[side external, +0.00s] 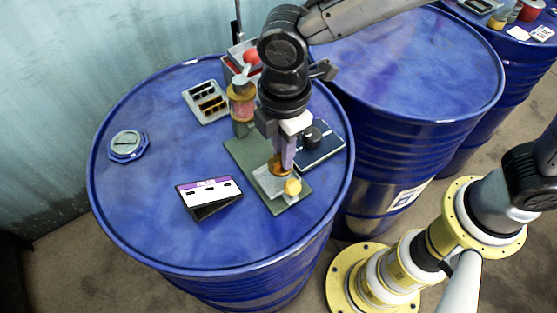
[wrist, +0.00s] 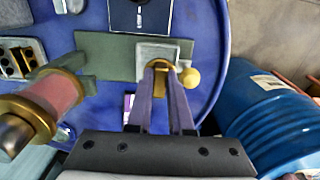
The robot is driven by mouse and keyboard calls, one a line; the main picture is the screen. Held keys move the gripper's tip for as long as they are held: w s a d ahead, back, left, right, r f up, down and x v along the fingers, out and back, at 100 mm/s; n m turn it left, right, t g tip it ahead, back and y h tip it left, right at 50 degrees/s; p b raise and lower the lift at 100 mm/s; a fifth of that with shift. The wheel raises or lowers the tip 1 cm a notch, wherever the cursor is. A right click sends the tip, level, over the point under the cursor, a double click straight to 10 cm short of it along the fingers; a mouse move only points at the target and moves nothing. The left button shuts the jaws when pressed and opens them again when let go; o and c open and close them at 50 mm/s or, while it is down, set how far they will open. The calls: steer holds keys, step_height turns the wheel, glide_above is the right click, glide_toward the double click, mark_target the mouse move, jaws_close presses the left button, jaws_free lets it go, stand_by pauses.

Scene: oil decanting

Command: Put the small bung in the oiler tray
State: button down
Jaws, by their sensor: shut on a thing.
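My gripper (side external: 281,168) points down over the near end of a green plate on the blue drum. Its purple-grey fingers are shut on a brass-coloured piece, which shows between the fingertips in the wrist view (wrist: 160,92). I cannot tell whether this piece is the small bung. Below it is a pale grey square block (side external: 268,183) on the green plate (side external: 242,154), with a yellow ball (side external: 293,187) at its side. I cannot tell whether the held piece touches the block. Which holder is the oiler tray is unclear; a grey slotted tray (side external: 194,91) lies farther back.
A brass-and-pink cylinder (side external: 243,106) stands at the plate's far end. A tilted white-and-purple card (side external: 208,189) stands in front. A blue cap (side external: 127,146) is at left. The drum top between them is clear.

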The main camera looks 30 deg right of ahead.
mark_target(279, 165)
steer(key=shift+w+a+f, duration=0.15)
steer(key=shift+f, duration=0.85)
steer(key=shift+w+a+f, duration=0.1)
steer(key=shift+a+f, duration=0.05)
steer(key=shift+f, duration=0.85)
steer(key=shift+f, duration=0.15)
steer(key=c, duration=0.8)
jaws_free()
step_height(279, 165, up, 12)
steer(key=shift+r, duration=0.2)
